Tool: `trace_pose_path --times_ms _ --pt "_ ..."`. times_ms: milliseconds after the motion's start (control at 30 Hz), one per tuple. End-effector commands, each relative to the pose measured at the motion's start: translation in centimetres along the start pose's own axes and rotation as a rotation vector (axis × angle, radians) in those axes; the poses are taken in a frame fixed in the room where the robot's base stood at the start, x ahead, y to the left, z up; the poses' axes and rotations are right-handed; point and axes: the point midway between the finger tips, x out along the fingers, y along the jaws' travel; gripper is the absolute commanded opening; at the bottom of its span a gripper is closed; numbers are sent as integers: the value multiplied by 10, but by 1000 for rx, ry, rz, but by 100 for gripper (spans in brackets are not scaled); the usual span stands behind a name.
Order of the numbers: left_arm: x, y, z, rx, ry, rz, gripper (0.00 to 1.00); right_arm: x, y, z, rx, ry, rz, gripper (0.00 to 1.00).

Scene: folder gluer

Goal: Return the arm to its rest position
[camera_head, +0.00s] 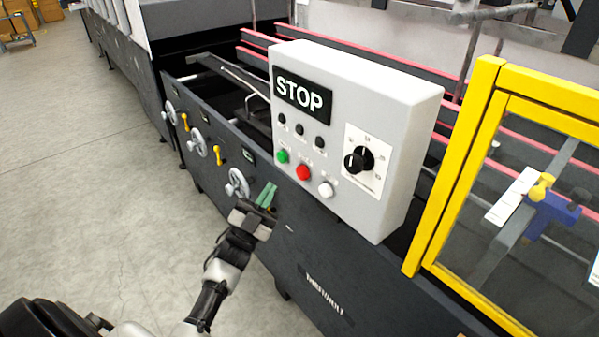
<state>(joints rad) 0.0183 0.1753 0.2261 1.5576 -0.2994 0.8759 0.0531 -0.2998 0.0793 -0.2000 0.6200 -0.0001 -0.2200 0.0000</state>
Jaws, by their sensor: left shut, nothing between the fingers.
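My left arm reaches in from the bottom left of the head view. My left gripper (267,195) has green fingertips and is shut and empty. In the picture it lies in front of the machine's dark side panel, below the white control box (402,93) and just right of a handwheel (237,184). I cannot tell whether it touches the panel. The box carries a STOP sign (302,95), a green button (283,156), a red button (303,172), a white button (326,189) and a black rotary knob (358,160). My right gripper is not in view.
The dark folder gluer (330,270) runs from upper left to lower right. More handwheels (197,142) and yellow levers (218,155) stick out of its side. A yellow-framed guard (457,165) stands at the right. The concrete floor (90,190) at left is clear.

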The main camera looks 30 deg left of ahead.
Motion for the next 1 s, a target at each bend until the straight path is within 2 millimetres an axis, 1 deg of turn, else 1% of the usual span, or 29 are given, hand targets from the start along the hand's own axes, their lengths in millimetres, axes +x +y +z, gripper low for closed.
trace_pose_path --times_ms 700,767,867,967,1000 --pt "0 0 0 0 0 0 0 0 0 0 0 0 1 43" --pt "-2 2 3 -4 -11 1 0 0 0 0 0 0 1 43" --pt "-16 14 20 -32 -90 9 0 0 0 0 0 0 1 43" --pt "-50 39 53 -88 -257 30 0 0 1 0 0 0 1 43" --pt "-69 53 68 -116 -344 43 0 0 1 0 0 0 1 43"
